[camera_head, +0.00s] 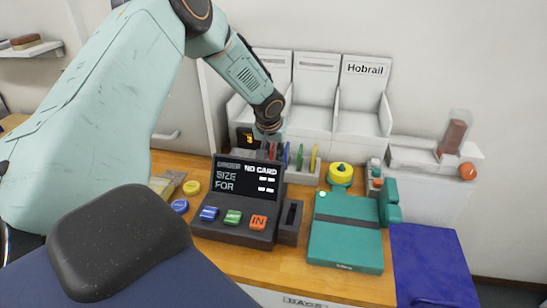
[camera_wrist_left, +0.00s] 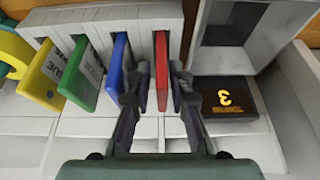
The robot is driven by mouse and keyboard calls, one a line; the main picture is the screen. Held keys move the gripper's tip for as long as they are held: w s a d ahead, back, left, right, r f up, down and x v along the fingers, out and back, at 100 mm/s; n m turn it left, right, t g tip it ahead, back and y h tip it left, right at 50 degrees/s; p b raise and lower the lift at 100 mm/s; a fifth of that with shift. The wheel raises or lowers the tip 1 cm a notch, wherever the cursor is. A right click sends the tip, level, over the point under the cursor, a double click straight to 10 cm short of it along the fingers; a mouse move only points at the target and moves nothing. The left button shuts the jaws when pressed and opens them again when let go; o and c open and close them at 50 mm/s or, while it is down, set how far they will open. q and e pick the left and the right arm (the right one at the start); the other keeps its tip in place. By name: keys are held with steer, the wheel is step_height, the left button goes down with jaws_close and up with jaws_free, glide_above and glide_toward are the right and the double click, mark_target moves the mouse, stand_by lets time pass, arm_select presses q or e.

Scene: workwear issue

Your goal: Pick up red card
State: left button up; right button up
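The red card (camera_wrist_left: 161,72) stands on edge in a slot of the light grey card rack (camera_wrist_left: 66,14), in the left wrist view. My left gripper (camera_wrist_left: 160,82) has one finger on each side of the red card. A small gap shows between the card and each fingertip, so the gripper is open around it. In the head view my left gripper (camera_head: 268,137) is over the left end of the rack, behind the black card terminal (camera_head: 233,229), and hides most of the red card. My right gripper is not in view.
Blue (camera_wrist_left: 118,64), green (camera_wrist_left: 84,74) and yellow (camera_wrist_left: 46,76) cards stand left of the red one, the blue close to my left finger. A dark display (camera_wrist_left: 226,100) reading 3 is on the right. A teal board (camera_head: 345,238) lies right of the terminal.

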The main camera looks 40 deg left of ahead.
arm_select(q)
steer(key=shift+s+r, duration=0.1)
steer(key=shift+s, duration=0.1)
steer(key=shift+c, duration=1.4)
steer(key=shift+a, duration=0.1)
jaws_close()
